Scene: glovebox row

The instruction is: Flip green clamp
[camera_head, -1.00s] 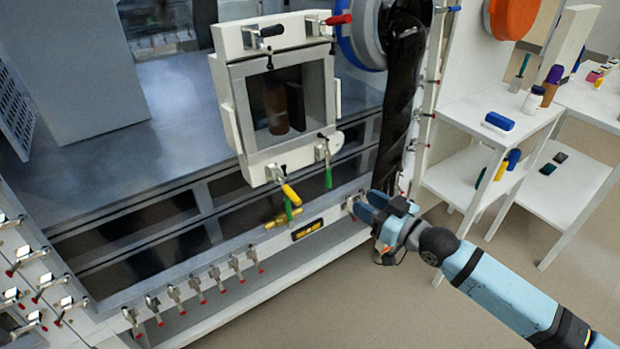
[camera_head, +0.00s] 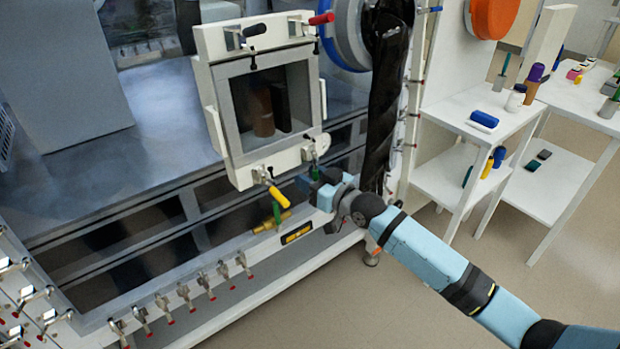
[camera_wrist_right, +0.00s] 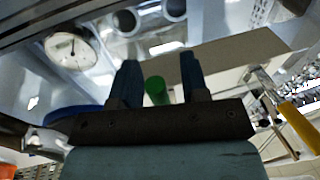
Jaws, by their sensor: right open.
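The green clamp (camera_head: 314,172) is at the lower right corner of the white hatch frame (camera_head: 242,171), and its green handle is partly hidden by my right gripper. My right gripper (camera_head: 309,184) is at the clamp with its jaws open. In the right wrist view the green handle (camera_wrist_right: 155,88) shows between the two spread fingers (camera_wrist_right: 159,76), apart from both as far as I can see. My left gripper is not in view.
A yellow-handled clamp (camera_head: 278,196) sits left of my right gripper, with a brass valve (camera_head: 271,221) below it. Black- and red-handled clamps (camera_head: 322,19) are on the hatch's top edge. A black sleeve (camera_head: 386,100) hangs close to the right. A white shelf (camera_head: 461,114) stands farther right.

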